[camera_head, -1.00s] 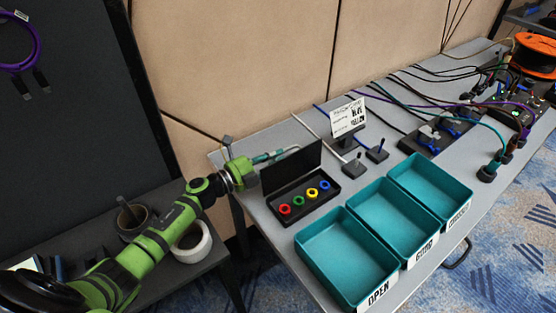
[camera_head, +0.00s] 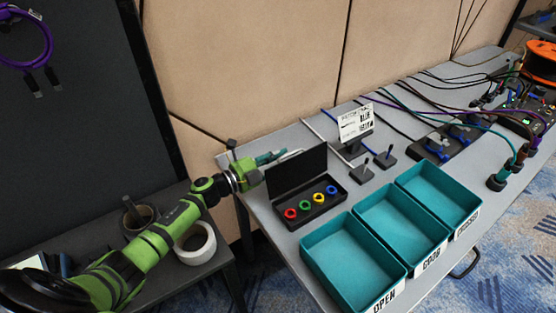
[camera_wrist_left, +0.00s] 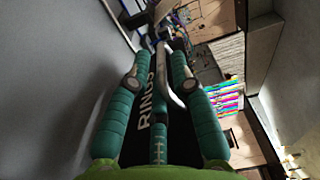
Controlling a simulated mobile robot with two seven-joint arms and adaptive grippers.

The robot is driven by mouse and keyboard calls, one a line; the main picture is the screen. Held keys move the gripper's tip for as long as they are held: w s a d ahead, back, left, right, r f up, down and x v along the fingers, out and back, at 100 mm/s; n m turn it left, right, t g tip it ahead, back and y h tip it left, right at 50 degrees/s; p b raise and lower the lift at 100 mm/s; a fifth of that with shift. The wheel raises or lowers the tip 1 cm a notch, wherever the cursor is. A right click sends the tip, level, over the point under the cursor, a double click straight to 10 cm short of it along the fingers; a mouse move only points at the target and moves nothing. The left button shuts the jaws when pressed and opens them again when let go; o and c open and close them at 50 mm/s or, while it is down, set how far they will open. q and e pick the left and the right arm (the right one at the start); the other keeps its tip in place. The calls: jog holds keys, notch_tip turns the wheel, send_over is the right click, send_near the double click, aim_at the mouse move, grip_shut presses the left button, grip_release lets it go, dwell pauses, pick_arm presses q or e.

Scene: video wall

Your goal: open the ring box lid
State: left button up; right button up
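The ring box (camera_head: 318,213) is a black case on the grey table, holding a red, a green, a yellow and a blue ring. Its black lid (camera_head: 297,172) stands raised along the back edge, so the rings show. My left gripper (camera_head: 284,155) is behind the lid at its upper left, partly hidden by it. In the left wrist view, the two teal fingers of my left gripper (camera_wrist_left: 158,60) are apart, and the lid's face marked RINGS (camera_wrist_left: 148,100) shows between and beyond them. Whether they touch the lid cannot be told. My right gripper is not in view.
Three teal trays (camera_head: 345,262) labelled OPEN, GOOD and another word stand in front and to the right of the box. A small sign (camera_head: 355,123) and dark stands with rods are behind right. Cables and devices fill the far table. Tape rolls (camera_head: 195,243) lie on a lower left bench.

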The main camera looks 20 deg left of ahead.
pick_arm(q)
jog(key=shift+w+r, duration=0.1)
jog(key=v, duration=1.2)
dwell(0.4)
